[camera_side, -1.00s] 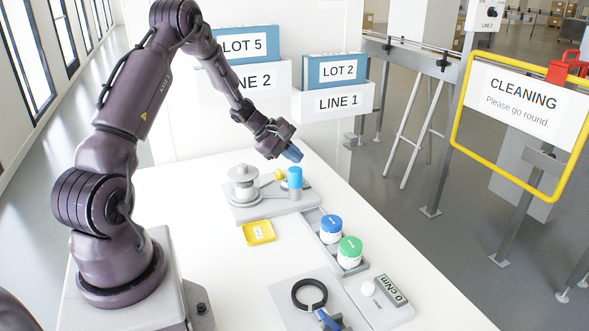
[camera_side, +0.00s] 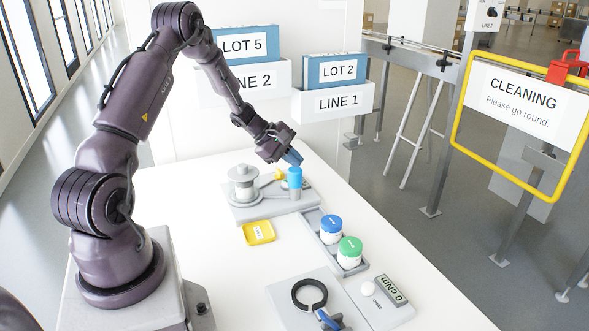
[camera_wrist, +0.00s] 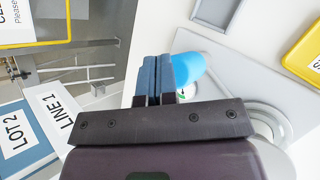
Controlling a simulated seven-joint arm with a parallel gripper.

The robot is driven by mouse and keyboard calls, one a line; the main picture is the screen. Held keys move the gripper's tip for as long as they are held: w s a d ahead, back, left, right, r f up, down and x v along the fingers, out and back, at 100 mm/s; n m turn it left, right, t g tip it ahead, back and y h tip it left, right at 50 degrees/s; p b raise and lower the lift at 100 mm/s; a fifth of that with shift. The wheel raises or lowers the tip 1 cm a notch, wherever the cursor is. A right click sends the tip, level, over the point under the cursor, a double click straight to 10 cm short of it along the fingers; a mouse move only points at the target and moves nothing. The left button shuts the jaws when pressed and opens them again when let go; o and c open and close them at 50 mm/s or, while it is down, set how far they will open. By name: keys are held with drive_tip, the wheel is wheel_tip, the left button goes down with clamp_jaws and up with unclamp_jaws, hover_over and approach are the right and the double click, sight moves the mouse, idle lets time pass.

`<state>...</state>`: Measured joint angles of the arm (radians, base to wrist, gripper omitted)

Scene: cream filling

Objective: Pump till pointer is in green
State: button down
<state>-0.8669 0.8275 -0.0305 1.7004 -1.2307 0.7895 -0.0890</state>
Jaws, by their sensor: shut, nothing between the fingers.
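A blue-capped cylinder (camera_side: 295,178), which looks like the pump, stands upright on a grey base plate (camera_side: 278,208). Its blue top (camera_wrist: 190,66) shows in the wrist view, beside my fingers. A small white dial with a green patch (camera_wrist: 184,94) is partly hidden behind my fingers; I cannot read its pointer. My gripper (camera_side: 293,158), with blue fingertips, is tilted just above the blue top. I cannot tell whether it touches it. In the wrist view the fingers (camera_wrist: 157,80) are shut together and empty.
A grey round-topped fixture (camera_side: 243,182) stands on the same plate, left of the cylinder. A yellow tray (camera_side: 258,232) lies in front. Blue-lidded (camera_side: 331,230) and green-lidded (camera_side: 349,252) jars stand in a grey tray. A black ring (camera_side: 309,295) and cNm display (camera_side: 392,290) are nearer.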

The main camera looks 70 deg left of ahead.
sight(294, 170)
drive_tip(key=shift+f, duration=1)
idle(0.7)
drive_tip(key=shift+r, duration=1.6)
wheel_tip(294, 170, up, 6)
idle(2.6)
drive_tip(key=shift+f, duration=3.05)
